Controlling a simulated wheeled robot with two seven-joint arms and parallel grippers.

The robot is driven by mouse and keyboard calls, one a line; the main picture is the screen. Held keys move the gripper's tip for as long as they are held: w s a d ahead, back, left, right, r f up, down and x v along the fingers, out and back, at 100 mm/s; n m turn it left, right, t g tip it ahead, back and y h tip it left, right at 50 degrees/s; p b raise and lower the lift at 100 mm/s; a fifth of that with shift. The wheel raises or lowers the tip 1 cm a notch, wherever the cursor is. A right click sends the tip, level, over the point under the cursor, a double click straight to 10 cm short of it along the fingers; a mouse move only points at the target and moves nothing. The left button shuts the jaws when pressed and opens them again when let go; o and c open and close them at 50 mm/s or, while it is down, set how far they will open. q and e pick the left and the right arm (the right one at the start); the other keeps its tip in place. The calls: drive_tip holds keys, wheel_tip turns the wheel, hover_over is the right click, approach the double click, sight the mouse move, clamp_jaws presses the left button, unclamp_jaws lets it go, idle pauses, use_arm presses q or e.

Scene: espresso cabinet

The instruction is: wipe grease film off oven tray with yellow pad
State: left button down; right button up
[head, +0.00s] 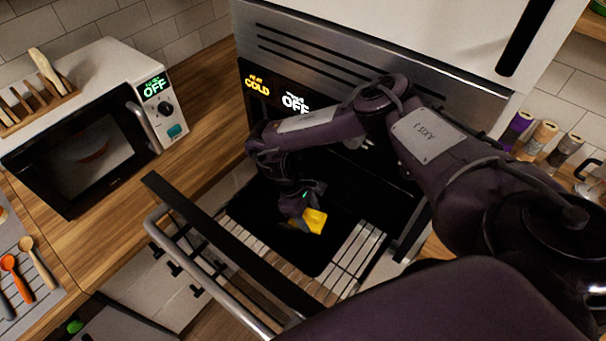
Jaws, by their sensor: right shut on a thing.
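The oven tray (318,258) is a dark panel with a pale rack of slats at its left and right, inside the open oven. My right gripper (301,214) is shut on the yellow pad (315,220) and holds it low over the dark tray. I cannot tell whether the pad touches the tray surface. A small brownish patch shows just left of the pad; I cannot tell if it is grease film. The right arm reaches in from the right and hides part of the oven. My left gripper is not in view.
The open oven door with its metal handle (190,262) juts out at the lower left. A microwave (85,130) stands on the wooden counter (120,200) at the left. Several jars (540,140) stand at the right.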

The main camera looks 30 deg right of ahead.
drive_tip(key=shift+s+d, duration=0.15)
drive_tip(key=shift+s, duration=0.3)
drive_tip(key=shift+w+f+b, duration=0.25)
drive_tip(key=shift+w+b, duration=0.25)
drive_tip(key=shift+w+a+b, duration=0.35)
drive_tip(key=shift+w+b, duration=0.35)
drive_tip(key=shift+w, duration=0.05)
drive_tip(key=shift+w+a+r+b, duration=0.1)
drive_tip(key=shift+w+a+b, duration=0.15)
drive_tip(key=shift+w, duration=0.3)
drive_tip(key=shift+w+a+r+b, duration=0.15)
drive_tip(key=shift+w+b, duration=0.15)
drive_tip(key=shift+w, duration=0.3)
drive_tip(key=shift+w+a+r+b, duration=0.1)
drive_tip(key=shift+w+a+b, duration=0.15)
drive_tip(key=shift+w, duration=0.3)
drive_tip(key=shift+d+r, duration=0.1)
drive_tip(key=shift+r, duration=0.1)
wheel_tip(320, 180, up, 6)
drive_tip(key=p, duration=0.6)
drive_tip(key=shift+f, duration=0.1)
